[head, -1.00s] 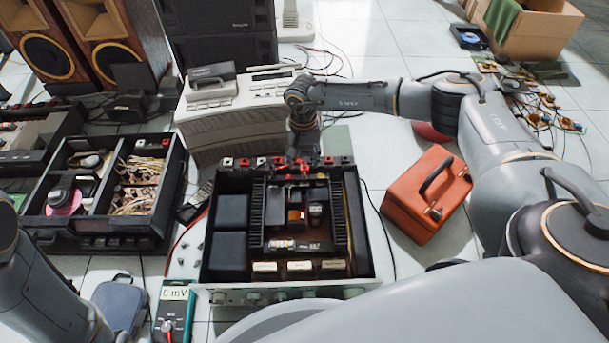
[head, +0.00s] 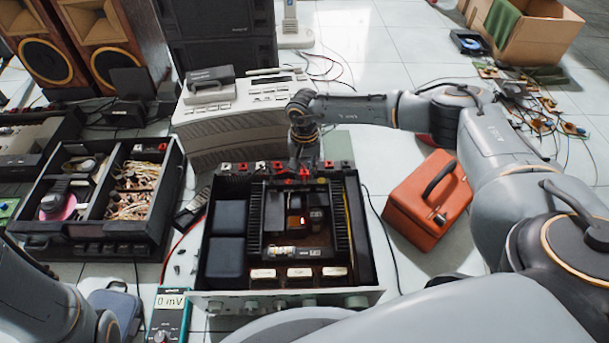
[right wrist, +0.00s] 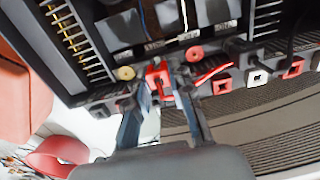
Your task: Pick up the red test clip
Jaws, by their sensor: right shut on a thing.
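The red test clip (right wrist: 157,78) shows in the right wrist view, between the fingertips of my right gripper (right wrist: 162,92). It sits at the rear edge of the open amplifier (right wrist: 105,92), by the row of coloured terminals. My right gripper is shut on the clip. In the head view my right gripper (head: 303,166) points down at the back edge of the amplifier (head: 372,240), and a bit of red (head: 304,174) shows at its tips. I cannot tell whether the clip touches a terminal. My left arm enters at the lower left, with its gripper outside the view.
A beige device (head: 235,125) stands close behind the amplifier. An orange toolbox (head: 428,205) is to the right. A black divided box (head: 108,240) with cables is to the left. A multimeter (head: 169,312) lies at the front left.

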